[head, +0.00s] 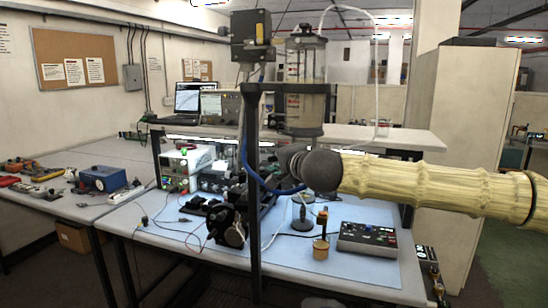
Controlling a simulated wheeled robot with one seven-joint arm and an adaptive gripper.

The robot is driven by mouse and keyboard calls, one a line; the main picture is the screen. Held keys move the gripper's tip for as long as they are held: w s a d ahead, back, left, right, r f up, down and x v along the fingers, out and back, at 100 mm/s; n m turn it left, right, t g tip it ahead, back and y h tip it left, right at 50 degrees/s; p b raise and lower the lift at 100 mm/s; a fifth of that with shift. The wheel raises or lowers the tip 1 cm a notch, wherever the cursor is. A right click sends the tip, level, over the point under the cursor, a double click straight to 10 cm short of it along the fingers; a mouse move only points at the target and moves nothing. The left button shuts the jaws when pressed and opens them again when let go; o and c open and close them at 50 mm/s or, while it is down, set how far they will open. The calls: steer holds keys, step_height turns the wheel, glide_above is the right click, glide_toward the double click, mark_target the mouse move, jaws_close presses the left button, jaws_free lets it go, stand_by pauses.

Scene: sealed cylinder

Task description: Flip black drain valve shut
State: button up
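A clear sealed cylinder (305,92) with dark end caps stands upright on a black stand (254,190) above the bench. A clear hose loops from its top down its right side. A blue tube (262,181) curves below it. I cannot make out the black drain valve; the area under the cylinder is partly covered by my arm. My arm comes in from the right, ending in a dark round joint. Dark ringed parts at its left end, likely my gripper (292,160), are just below the cylinder. Its fingers cannot be made out, nor whether it touches anything.
A black box (250,36) is mounted left of the cylinder. The blue-matted bench (190,240) holds instruments, cables and a dark control panel (367,238). A laptop (194,98) stands on the shelf behind. A tall pale cabinet (466,130) stands right, behind my arm.

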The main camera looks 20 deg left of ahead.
jaws_close()
steer(key=shift+f+b, duration=0.2)
steer(key=shift+b, duration=0.95)
steer(key=b, duration=0.2)
steer(key=m+t+y+b, duration=0.1)
steer(key=b, duration=0.2)
steer(key=shift+r+m+b, duration=0.3)
steer(key=shift+r+t+y+b, duration=0.3)
steer(key=shift+b, duration=0.1)
jaws_free()
